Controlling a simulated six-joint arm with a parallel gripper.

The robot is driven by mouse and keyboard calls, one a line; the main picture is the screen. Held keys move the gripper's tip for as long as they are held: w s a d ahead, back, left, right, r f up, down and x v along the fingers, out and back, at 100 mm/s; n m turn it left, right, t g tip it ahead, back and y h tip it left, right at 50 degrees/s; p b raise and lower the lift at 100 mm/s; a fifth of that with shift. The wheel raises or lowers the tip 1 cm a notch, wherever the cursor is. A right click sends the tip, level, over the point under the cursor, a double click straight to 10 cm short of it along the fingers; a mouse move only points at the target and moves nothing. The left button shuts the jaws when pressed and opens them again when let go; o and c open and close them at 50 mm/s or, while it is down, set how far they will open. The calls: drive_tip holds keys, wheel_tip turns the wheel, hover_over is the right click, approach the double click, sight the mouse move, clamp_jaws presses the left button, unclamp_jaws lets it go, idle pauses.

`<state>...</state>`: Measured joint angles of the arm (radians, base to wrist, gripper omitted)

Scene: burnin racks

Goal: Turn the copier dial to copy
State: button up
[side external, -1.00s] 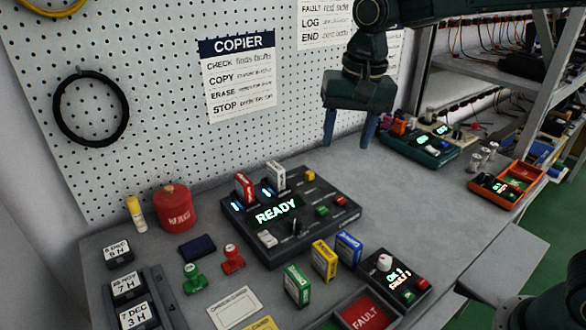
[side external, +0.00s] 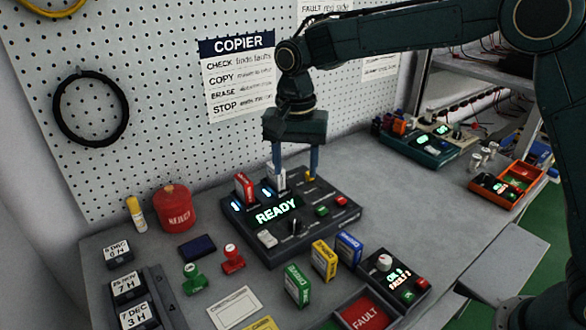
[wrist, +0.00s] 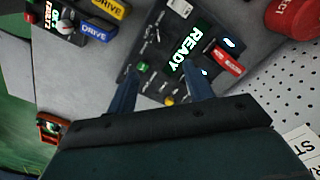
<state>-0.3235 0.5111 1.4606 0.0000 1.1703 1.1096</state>
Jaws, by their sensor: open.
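The copier (side external: 340,218) is a dark box on the bench with a lit READY display (side external: 277,211). Its small black dial (side external: 296,227) stands upright near the front edge, in front of the display. Which label the dial points to is too small to read. A red cartridge (side external: 244,187) and a white one stand in the copier's back slots; the white one is partly hidden by my finger. My gripper (side external: 294,177) is open and empty over the copier's back part, behind the dial and apart from it. The wrist view also shows the copier (wrist: 135,77) between and beyond my fingers (wrist: 160,70).
Yellow (side external: 324,260), blue (side external: 348,247) and green (side external: 298,286) drive boxes stand close in front of the copier. A tester box with a white knob (side external: 385,263) is at front right. A red reject can (side external: 173,208) stands left. The bench right of the copier is clear.

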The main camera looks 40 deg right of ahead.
sight(295, 218)
wheel_tip(295, 218, down, 13)
drive_tip(key=shift+f, duration=0.2)
idle(0.5)
drive_tip(key=c, duration=1)
drive_tip(key=shift+n, duration=0.5)
drive_tip(key=n, duration=0.3)
drive_tip(key=shift+n, duration=2.4)
